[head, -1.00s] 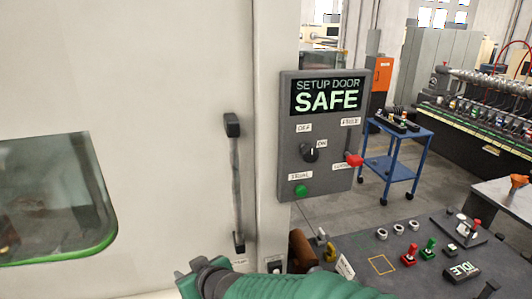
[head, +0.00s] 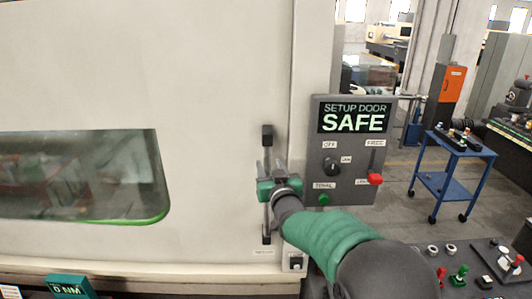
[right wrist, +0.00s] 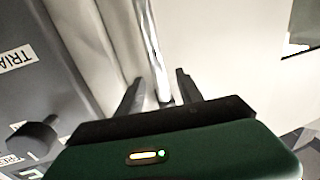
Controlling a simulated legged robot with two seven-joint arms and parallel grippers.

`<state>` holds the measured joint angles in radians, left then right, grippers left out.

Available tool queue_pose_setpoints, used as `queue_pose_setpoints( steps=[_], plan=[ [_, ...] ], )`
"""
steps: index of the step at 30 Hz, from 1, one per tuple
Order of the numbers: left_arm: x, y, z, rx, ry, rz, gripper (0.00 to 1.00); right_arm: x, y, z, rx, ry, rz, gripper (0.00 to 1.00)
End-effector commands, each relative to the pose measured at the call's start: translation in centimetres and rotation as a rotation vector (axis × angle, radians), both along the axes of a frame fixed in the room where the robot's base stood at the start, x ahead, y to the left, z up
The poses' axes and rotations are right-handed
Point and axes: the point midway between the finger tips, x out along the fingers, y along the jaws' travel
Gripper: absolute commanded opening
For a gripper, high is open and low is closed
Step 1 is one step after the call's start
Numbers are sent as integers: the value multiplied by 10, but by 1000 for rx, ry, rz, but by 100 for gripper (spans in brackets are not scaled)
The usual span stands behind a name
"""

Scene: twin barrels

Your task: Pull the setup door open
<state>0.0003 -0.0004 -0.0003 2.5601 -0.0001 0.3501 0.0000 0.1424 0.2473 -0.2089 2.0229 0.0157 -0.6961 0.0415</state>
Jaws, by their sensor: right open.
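The setup door (head: 200,70) is a large off-white panel with a window, and it looks closed against its frame. Its upright handle (head: 266,225) is a metal bar between two black mounts near the door's right edge. My right gripper (head: 271,166) is at the handle's middle with its jaws open. In the right wrist view, the bar (right wrist: 152,45) runs down between the two spread dark fingers (right wrist: 160,82), with a gap on each side. My left gripper is not recognisable in view.
A grey control panel (head: 350,150) reading "SETUP DOOR SAFE" stands just right of the handle, with a knob, a green button and a red lever. A blue cart (head: 445,180) stands farther right. A green "0 NM" display (head: 68,287) shows at the lower left.

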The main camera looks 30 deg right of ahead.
Motion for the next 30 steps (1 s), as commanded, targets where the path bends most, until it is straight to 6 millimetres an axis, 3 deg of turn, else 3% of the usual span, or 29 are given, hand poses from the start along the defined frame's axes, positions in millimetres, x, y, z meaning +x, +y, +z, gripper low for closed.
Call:
queue_pose_setpoints(
  steps=[1, 6, 16, 25, 30],
  plan=[
    [0, 0, 11, 0, 0, 0, 36, 11, -4, 3, -1, 5, 0, 43],
    [0, 0, 19, 0, 0, -1, 36, 35, -8, 1, -3, 4, 1, 43],
    [0, 0, 19, 0, 0, 0, 36, 38, -7, 1, -4, 1, 2, 42],
    [0, 0, 19, 0, 0, 0, 36, 39, -9, -1, -1, 3, 3, 3],
    [0, 0, 19, 0, 0, -1, 36, 40, -10, -2, -1, 5, 1, 0]
  ],
)
